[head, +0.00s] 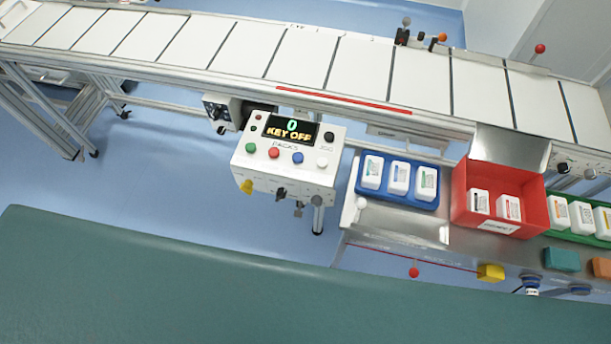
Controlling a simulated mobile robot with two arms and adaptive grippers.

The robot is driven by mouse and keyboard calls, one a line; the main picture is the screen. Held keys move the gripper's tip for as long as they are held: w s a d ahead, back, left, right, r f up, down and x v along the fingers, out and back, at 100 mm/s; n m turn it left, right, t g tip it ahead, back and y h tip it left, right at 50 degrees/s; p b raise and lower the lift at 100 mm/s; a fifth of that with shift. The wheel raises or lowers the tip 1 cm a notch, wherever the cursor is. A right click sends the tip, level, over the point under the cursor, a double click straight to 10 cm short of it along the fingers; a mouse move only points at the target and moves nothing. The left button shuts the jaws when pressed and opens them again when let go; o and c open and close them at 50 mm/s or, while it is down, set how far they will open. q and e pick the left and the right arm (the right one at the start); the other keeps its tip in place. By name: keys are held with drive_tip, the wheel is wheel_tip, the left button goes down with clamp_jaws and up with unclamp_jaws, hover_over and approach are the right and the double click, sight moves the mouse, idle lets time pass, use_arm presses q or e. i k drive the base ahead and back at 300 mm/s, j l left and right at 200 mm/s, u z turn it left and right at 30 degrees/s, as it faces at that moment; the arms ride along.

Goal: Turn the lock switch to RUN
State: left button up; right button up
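A white control box (262,184) stands on a post below the conveyor, near the middle of the head view. Its display (290,131) reads "0" and "KEY OFF". Its sloped top carries green, red, blue and white buttons, labelled PACKS and JOG. On its front edge are a yellow knob (246,187), a dark switch (281,193) and a small metallic key-like part (299,208). The lock switch seems to be among these front parts, but its label and exact setting are too small to read. Neither of my grippers shows in the view.
A long white conveyor (300,56) crosses behind the box. To the right, a metal bench (398,222) holds a blue tray (364,189) and a red bin (461,190) with white bottles. A broad dark green surface (200,285) fills the foreground. Blue floor shows left of the box.

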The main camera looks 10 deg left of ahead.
sight(246, 186)
drive_tip(key=j+u, duration=0.15)
drive_tip(key=u, duration=0.7)
drive_tip(key=i, duration=0.05)
